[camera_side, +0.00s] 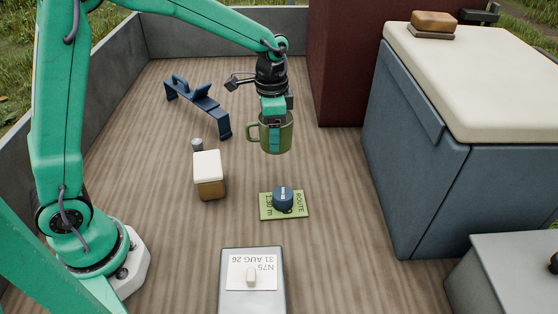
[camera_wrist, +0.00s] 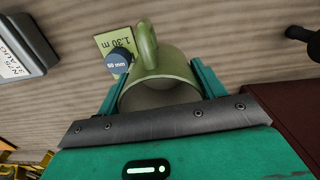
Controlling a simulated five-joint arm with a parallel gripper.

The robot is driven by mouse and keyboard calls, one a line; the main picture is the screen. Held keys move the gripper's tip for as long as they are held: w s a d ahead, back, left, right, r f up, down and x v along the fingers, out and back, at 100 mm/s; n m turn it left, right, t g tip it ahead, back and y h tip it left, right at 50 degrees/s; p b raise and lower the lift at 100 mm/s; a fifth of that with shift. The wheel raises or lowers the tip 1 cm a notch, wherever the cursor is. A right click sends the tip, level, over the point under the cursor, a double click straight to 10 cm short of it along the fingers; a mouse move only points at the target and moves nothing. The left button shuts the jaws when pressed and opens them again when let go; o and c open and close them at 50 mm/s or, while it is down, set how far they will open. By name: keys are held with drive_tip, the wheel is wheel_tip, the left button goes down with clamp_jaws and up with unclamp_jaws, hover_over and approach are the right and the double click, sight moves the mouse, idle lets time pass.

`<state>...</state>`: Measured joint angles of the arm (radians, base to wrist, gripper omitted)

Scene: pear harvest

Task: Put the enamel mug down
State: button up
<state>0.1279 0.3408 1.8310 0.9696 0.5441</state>
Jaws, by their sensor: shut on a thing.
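The green enamel mug (camera_side: 282,135) is upright in my gripper (camera_side: 272,125), with its handle pointing left in the side view. My gripper is shut on the mug. In the wrist view the mug (camera_wrist: 165,70) sits between the two teal fingers (camera_wrist: 162,95), its handle toward the top and its open mouth toward the camera. The mug appears to hang above the wooden floor; the exact gap beneath it cannot be told.
A green route card (camera_side: 266,212) with a round blue object (camera_side: 283,196) lies nearer the side camera. A blue-grey chest (camera_side: 430,160) is right. Floor between mug and chest is bare.

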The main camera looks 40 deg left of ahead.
drive_tip(key=s+a+n, duration=1.5)
drive_tip(key=s+n, duration=0.1)
drive_tip(key=s, duration=0.2)
drive_tip(key=shift+s+n, duration=0.3)
drive_tip(key=shift+a, duration=0.15)
drive_tip(key=a+f, duration=0.2)
drive_tip(key=a, duration=0.1)
drive_tip(key=s+a+f, duration=0.1)
drive_tip(key=a+f, duration=0.1)
drive_tip(key=a, duration=0.2)
drive_tip(key=s+a+f, duration=0.1)
drive_tip(key=a+f, duration=0.1)
drive_tip(key=a, duration=0.2)
drive_tip(key=shift+s+a+f, duration=0.15)
drive_tip(key=shift+s+f, duration=0.05)
drive_tip(key=shift+f, duration=0.2)
drive_tip(key=shift+f, duration=2)
drive_tip(key=shift+f, duration=0.1)
